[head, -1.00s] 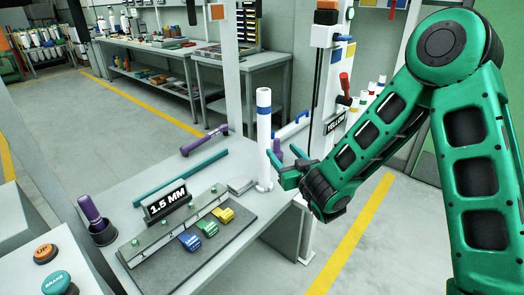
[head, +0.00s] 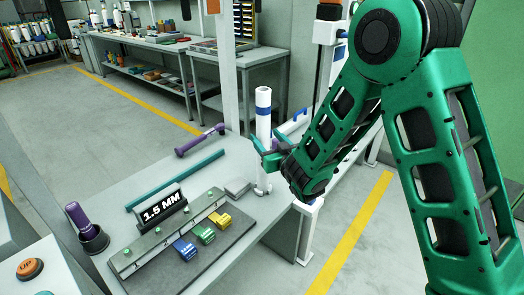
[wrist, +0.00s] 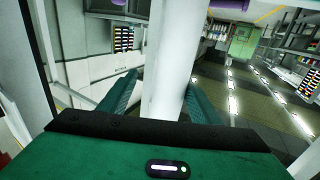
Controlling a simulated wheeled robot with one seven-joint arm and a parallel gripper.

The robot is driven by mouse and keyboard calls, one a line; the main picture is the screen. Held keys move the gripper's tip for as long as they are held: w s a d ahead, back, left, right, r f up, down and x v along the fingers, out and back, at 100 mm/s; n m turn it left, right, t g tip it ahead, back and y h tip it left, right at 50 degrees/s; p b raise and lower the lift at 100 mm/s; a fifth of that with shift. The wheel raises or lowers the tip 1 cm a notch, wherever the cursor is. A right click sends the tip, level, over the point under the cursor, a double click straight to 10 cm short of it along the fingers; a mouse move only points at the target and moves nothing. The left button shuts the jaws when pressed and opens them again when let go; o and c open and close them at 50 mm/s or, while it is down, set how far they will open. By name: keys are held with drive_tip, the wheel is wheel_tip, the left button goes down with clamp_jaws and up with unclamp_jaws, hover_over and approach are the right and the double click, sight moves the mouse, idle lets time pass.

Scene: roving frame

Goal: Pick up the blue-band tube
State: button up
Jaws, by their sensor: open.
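The blue-band tube (head: 263,100) is a tall white cylinder with a blue band near its top. It stands upright near the far right corner of the grey bench (head: 215,172). My green gripper (head: 264,154) is at the lower half of the tube, coming from the right. In the wrist view the tube (wrist: 178,50) rises between the two teal fingers of my gripper (wrist: 160,95). The fingers are open, one on each side of the tube. Whether either finger touches it, I cannot tell.
A purple-handled tool (head: 198,142), a teal bar (head: 176,179) and a "1.5 MM" sign (head: 162,206) are on the bench. Blue (head: 185,249), green (head: 204,234) and yellow (head: 220,221) blocks sit in front. A grey post (head: 233,80) stands behind the tube.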

drive_tip(key=shift+s+a, duration=0.1)
drive_tip(key=shift+a, duration=0.3)
drive_tip(key=c, duration=0.4)
drive_tip(key=shift+a, duration=0.2)
drive_tip(key=c, duration=0.9)
drive_tip(key=shift+o, duration=0.2)
drive_tip(key=shift+r, duration=0.1)
